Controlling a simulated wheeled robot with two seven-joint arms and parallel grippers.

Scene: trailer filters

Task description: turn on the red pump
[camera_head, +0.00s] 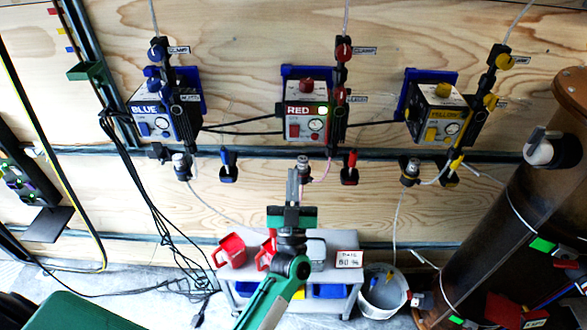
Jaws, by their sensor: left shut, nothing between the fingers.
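A red knob (305,86) sits on top. I cannot tell the switch position. My left gripper (293,174) is shut and empty, pointing up, just below the red pump in the picture and apart from the switch. My right gripper is not in view.
The blue pump (152,124) is to the left and the yellow pump (440,125) to the right. Valves and hoses hang beneath. A low grey bench (330,240) with red jugs, a white bucket (382,292) and a large brown cylinder (500,215) stand below and right.

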